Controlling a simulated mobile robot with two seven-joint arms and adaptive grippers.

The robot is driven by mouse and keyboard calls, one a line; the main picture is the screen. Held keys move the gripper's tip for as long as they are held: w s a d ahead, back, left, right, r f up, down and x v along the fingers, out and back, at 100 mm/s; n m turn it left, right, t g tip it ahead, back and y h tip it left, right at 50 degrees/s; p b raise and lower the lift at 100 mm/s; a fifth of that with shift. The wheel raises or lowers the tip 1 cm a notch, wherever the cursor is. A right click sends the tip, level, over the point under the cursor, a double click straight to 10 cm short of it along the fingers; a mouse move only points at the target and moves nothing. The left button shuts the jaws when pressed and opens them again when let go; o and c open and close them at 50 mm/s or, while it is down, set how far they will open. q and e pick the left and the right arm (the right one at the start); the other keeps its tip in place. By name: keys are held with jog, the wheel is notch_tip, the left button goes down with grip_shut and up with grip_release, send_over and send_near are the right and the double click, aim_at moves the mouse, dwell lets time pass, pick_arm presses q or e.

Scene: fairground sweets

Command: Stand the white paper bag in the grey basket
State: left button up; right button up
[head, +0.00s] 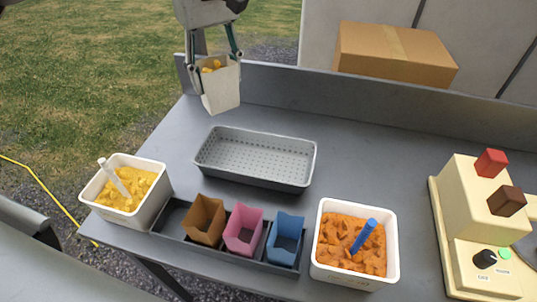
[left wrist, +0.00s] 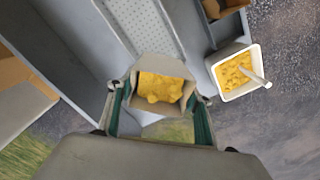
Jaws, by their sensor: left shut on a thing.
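The white paper bag (head: 222,94) holds yellow pieces and is upright, above the far left part of the table in the head view. My left gripper (head: 219,62) is shut on it, one finger on each side. In the left wrist view the bag (left wrist: 157,116) sits between the fingertips of the left gripper (left wrist: 160,100), with the yellow filling facing the camera. The grey basket (head: 256,158) is a shallow perforated tray, empty, nearer the front than the bag. Part of it shows in the left wrist view (left wrist: 140,25). My right gripper is not in view.
A rack (head: 172,216) in front of the basket holds a brown, a pink and a blue bag. White tubs of yellow (head: 152,205) and orange (head: 391,249) food flank it. A cream machine (head: 455,215) stands at right. A raised ledge runs along the back.

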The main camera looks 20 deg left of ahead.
pick_arm(q)
jog(key=shift+w+d+f, duration=0.1)
jog(key=shift+w+f, duration=0.55)
jog(key=shift+s+f+b, duration=0.1)
jog(key=shift+f+b, duration=0.3)
jog(key=shift+f, duration=8.95)
jog(key=o, duration=0.7)
jog(key=shift+f, duration=0.1)
jog(key=shift+c, duration=0.2)
jog(key=shift+o, duration=1)
